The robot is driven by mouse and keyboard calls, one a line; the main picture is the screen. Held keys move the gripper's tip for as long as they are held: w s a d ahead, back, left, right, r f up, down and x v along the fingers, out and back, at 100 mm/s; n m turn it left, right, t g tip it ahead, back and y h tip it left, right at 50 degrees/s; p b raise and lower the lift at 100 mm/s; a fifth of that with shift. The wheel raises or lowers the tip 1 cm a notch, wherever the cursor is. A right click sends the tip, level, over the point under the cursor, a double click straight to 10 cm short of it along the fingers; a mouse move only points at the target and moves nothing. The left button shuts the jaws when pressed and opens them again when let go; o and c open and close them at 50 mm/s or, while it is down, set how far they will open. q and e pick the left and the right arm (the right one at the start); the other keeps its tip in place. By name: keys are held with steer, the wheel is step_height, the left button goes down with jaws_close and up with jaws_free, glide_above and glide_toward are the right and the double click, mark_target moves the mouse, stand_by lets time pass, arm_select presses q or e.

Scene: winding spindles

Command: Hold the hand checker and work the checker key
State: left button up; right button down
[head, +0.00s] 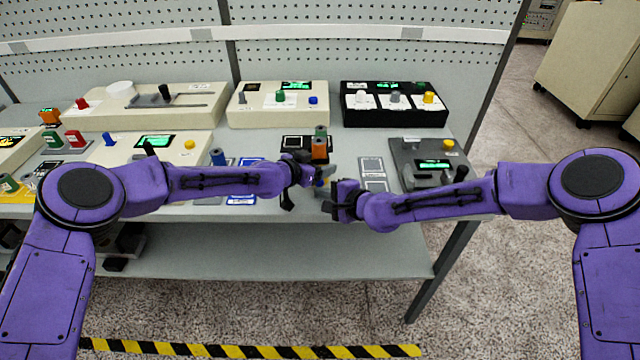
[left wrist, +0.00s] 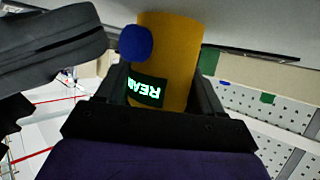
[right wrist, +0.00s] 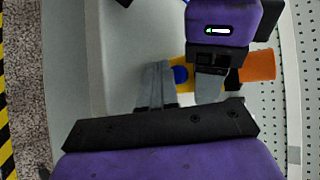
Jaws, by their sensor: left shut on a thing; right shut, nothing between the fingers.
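The hand checker, a yellow cylinder (left wrist: 180,60) with a round blue key (left wrist: 135,43) and a small dark screen with green-white lettering (left wrist: 147,91), is between the fingers of my left gripper (head: 312,180). It is held above the table's front edge; in the head view mostly hidden. In the right wrist view a bit of the yellow body (right wrist: 180,60) and the blue key (right wrist: 180,75) show beside the left gripper. My right gripper (head: 328,200) is shut and empty, close to the checker; its fingers (right wrist: 155,80) point towards the blue key. Contact cannot be told.
An orange and green spindle (head: 319,148) stands just behind the left gripper. A grey box with a screen (head: 420,150) is at the right, and a black box (head: 394,115) and a cream box (head: 277,108) stand behind. Free floor lies before the table.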

steer(key=shift+w, duration=0.15)
stand_by(0.7)
steer(key=shift+w, duration=0.3)
steer(key=shift+w, duration=0.5)
stand_by(0.7)
steer(key=shift+s, duration=0.95)
steer(key=s, duration=0.5)
steer(key=shift+d, duration=0.25)
